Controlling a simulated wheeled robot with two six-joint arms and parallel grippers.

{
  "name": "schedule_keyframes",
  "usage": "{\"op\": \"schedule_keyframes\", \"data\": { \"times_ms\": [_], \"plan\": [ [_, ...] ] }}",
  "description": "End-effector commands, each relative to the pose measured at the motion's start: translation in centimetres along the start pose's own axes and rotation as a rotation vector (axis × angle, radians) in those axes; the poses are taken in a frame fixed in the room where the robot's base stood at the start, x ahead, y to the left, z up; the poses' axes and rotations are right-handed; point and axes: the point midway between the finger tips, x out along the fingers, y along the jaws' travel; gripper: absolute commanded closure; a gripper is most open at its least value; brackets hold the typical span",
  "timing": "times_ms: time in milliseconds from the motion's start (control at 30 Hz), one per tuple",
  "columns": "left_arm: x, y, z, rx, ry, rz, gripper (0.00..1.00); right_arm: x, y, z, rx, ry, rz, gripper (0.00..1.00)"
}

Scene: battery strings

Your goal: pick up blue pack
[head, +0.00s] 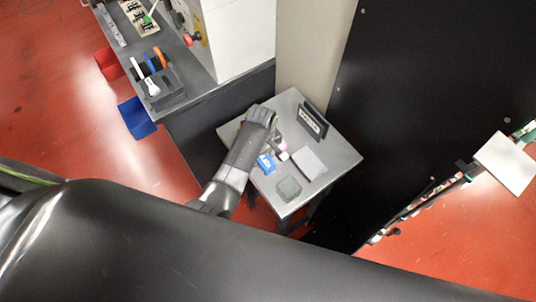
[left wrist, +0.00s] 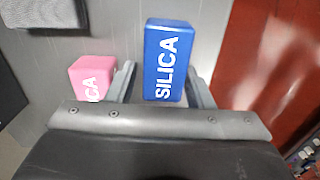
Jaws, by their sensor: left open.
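The blue pack (left wrist: 168,58), marked SILICA in white, lies on the small grey table (head: 318,188). In the head view the blue pack (head: 266,164) is beside my left forearm. My left gripper (left wrist: 162,85) is open, and in the left wrist view the blue pack's near part lies between its two fingers, with a visible gap at the left finger. A pink pack (left wrist: 91,78) is just outside the left finger; it also shows in the head view (head: 283,147). Whether the fingers touch the blue pack is unclear. My right gripper is not in view.
A light grey block (head: 309,163), a dark greenish box (head: 288,188) and a dark upright holder (head: 313,122) share the small table. A workbench (head: 185,62) stands at the upper left. A dark panel (head: 400,110) rises on the right.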

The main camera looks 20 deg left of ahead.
Motion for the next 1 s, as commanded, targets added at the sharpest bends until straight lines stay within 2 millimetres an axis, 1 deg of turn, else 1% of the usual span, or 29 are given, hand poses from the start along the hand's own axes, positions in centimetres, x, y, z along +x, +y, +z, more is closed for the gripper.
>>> {"op": "schedule_keyframes", "data": {
  "times_ms": [100,200,267,400,467,767,867,967,1000],
  "plan": [
    [0.1,-0.1,0.1,0.000,0.000,0.000,0.53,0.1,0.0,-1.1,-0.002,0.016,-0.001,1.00],
    [0.1,0.0,0.1,0.000,0.000,0.000,0.54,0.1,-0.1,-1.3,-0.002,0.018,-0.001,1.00],
    [0.1,0.0,0.1,0.000,0.000,0.000,0.62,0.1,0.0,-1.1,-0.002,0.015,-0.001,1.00],
    [0.1,0.0,0.1,0.000,0.000,0.000,0.80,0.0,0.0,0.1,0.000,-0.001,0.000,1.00],
    [0.1,0.0,0.0,0.000,0.000,0.000,0.87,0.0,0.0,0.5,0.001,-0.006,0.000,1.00],
    [-0.2,0.0,0.0,0.000,0.000,0.000,0.88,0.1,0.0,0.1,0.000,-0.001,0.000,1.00],
    [-1.0,0.1,0.0,0.000,0.001,0.002,0.88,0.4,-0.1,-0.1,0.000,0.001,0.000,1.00],
    [-2.4,0.1,0.0,0.000,0.002,0.004,0.88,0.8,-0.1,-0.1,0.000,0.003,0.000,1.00],
    [-3.1,0.1,0.0,0.001,0.003,0.005,0.88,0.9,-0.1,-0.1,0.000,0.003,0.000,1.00]
  ]
}}
